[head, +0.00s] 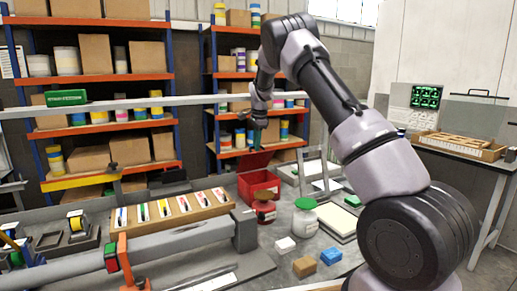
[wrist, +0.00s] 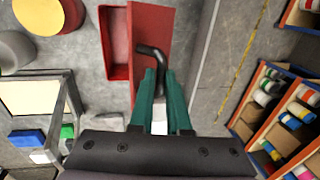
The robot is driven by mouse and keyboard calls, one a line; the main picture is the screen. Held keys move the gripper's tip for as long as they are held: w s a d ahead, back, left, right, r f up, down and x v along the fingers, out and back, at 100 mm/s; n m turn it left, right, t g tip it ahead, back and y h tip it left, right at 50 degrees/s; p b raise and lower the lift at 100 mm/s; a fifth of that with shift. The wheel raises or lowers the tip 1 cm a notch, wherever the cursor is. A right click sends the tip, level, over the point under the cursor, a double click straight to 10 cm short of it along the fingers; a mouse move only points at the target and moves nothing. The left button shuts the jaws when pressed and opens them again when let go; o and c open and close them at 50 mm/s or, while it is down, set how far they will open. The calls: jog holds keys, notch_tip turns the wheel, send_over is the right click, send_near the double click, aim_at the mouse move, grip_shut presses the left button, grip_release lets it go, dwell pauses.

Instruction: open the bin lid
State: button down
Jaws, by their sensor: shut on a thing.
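The red bin (head: 262,186) stands on the grey bench in the middle of the head view. Its red lid (head: 254,161) is raised at the back, and the box looks open below it. In the wrist view the bin (wrist: 117,72) shows its open inside, with the lid (wrist: 143,25) beside it, seen steeply. A black bent handle (wrist: 153,50) sticks out from the lid. My gripper (wrist: 161,82) has green fingers closed around the handle's lower end. In the head view my gripper (head: 256,142) is just above the lid; its grip is too small to see there.
A dark red jar (head: 264,208) and a white jar with a green lid (head: 305,217) stand in front of the bin. A tray of coloured markers (head: 172,212) lies to the left. Loaded shelves (head: 235,75) stand behind. Small blocks (head: 305,266) lie on the front bench.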

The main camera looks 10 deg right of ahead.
jog(key=shift+w+a+f, duration=0.2)
jog(key=shift+a, duration=0.05)
dwell(0.3)
jog(key=c, duration=0.9)
grip_release()
jog(key=shift+w, duration=0.1)
jog(key=shift+r, duration=0.1)
jog(key=shift+r, duration=0.2)
jog(key=r, duration=0.3)
jog(key=s+r, duration=0.1)
jog(key=r, duration=0.2)
jog(key=s+r, duration=0.1)
jog(key=r, duration=0.3)
jog(key=shift+d, duration=0.35)
